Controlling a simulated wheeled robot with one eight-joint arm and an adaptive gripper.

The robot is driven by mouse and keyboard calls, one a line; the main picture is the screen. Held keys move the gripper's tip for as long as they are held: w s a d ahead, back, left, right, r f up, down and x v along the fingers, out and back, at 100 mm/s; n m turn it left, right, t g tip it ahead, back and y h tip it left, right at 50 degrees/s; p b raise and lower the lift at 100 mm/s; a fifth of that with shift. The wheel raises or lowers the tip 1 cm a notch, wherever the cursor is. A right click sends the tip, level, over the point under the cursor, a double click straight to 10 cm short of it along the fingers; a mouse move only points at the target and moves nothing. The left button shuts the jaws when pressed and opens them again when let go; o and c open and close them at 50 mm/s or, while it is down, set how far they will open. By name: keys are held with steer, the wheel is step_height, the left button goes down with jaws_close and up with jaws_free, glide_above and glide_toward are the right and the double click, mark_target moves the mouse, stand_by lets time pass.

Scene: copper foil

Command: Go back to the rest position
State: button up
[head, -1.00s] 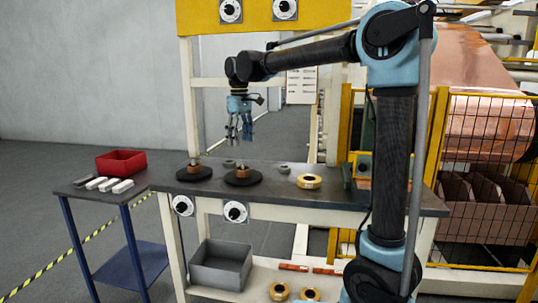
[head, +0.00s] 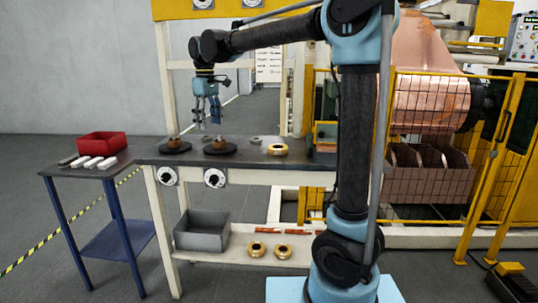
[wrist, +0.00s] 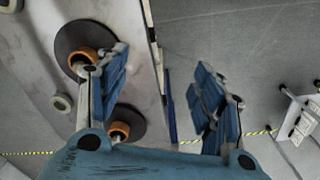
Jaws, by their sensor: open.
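My gripper (head: 207,115) hangs pointing down above the left part of the workbench (head: 250,158). Its fingers are apart and nothing is between them. In the wrist view my gripper (wrist: 160,100) shows two blue-padded fingers spread wide, with the bench edge and floor behind the gap. Two black round discs with copper-coloured pieces stand on the bench, the left disc (head: 175,148) and the right disc (head: 220,149). Both discs also show in the wrist view, partly hidden by the left finger.
A brass ring (head: 277,149) lies on the bench. A side table (head: 85,172) at left holds a red bin (head: 102,143) and several pale bars. A grey bin (head: 202,233) and more brass rings are on the lower shelf. A yellow fence (head: 430,75) stands at right.

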steer(key=s+d+f+m, duration=0.2)
steer(key=d+f, duration=0.1)
steer(key=d, duration=0.6)
steer(key=s+d+f+m+t, duration=0.1)
steer(key=s+d+f+m, duration=0.15)
steer(key=d, duration=0.65)
steer(key=s+d+f+m, duration=0.1)
steer(key=s+d+f, duration=0.1)
steer(key=d, duration=0.7)
steer(key=s+d+f+m, duration=0.3)
steer(key=s+d+f, duration=0.4)
steer(key=s+f, duration=0.1)
steer(key=s+d+f+m+t, duration=0.1)
steer(key=s+d+f+m, duration=0.2)
steer(key=s+d+f, duration=0.4)
step_height(320, 180, down, 4)
steer(key=shift+s+f+m, duration=0.2)
steer(key=shift+s+m, duration=0.15)
steer(key=shift+s, duration=0.35)
